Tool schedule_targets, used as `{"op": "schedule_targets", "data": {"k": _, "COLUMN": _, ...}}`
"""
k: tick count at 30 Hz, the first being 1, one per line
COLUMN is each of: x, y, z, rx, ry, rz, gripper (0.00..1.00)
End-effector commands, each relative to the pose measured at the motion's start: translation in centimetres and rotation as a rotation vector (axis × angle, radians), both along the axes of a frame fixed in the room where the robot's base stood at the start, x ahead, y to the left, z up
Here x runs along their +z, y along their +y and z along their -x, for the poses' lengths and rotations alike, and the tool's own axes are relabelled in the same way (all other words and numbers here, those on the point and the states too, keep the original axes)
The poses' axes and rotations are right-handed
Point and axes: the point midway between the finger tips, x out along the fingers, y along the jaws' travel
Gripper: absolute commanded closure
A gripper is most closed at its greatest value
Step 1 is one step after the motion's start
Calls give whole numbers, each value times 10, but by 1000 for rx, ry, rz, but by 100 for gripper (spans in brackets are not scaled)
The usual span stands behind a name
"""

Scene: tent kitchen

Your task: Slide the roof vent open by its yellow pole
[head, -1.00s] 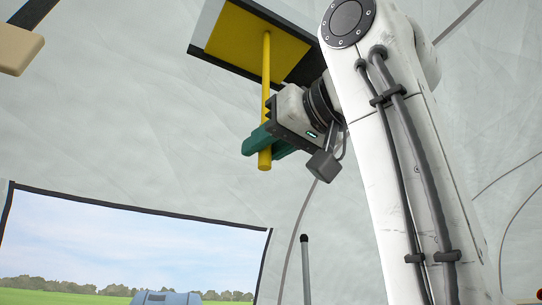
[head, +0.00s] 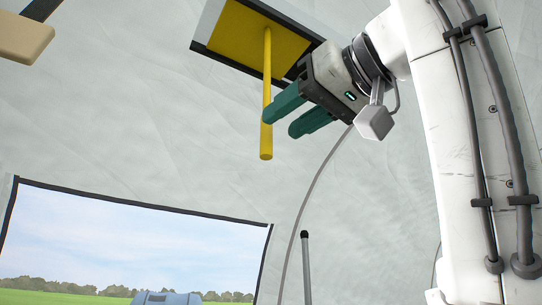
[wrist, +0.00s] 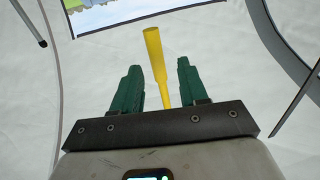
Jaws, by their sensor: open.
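The roof vent (head: 250,38) is a yellow panel in a dark frame on the tent ceiling, with a pale strip along its left side. The yellow pole (head: 266,142) hangs straight down from the panel. My gripper (head: 279,125) is open, just right of the pole, with green fingers pointing down-left. The nearer fingertip overlaps the pole's lower half in the head view. In the wrist view the pole (wrist: 154,48) shows between the two spread fingers of my gripper (wrist: 159,68), gripped by neither. Whether it lies within their reach I cannot tell.
A window (head: 130,240) with a dark border shows fields at the lower left. A grey upright rod (head: 305,265) stands below my gripper. A beige block (head: 22,40) is at the upper left. The air left of the pole looks clear.

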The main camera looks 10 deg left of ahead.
Motion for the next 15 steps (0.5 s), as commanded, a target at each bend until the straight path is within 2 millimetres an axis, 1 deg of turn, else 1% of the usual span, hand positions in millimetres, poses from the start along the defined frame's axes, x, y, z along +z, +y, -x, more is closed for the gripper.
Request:
{"op": "schedule_targets", "data": {"k": 1, "x": -2, "y": -7, "z": 7, "rx": 0, "ry": -1, "rz": -1, "gripper": 57}}
{"op": "schedule_targets", "data": {"k": 3, "x": -2, "y": -15, "z": 15, "rx": 1, "ry": -3, "rz": -2, "gripper": 57}}
{"op": "schedule_targets", "data": {"k": 6, "x": -1, "y": -25, "z": 23, "rx": 0, "ry": -1, "rz": -1, "gripper": 57}}
{"op": "schedule_targets", "data": {"k": 10, "x": -1, "y": -32, "z": 30, "rx": 2, "ry": -1, "rz": 0, "gripper": 57}}
{"op": "schedule_targets", "data": {"k": 15, "x": 0, "y": -33, "z": 32, "rx": 2, "ry": 1, "rz": 1, "gripper": 57}}
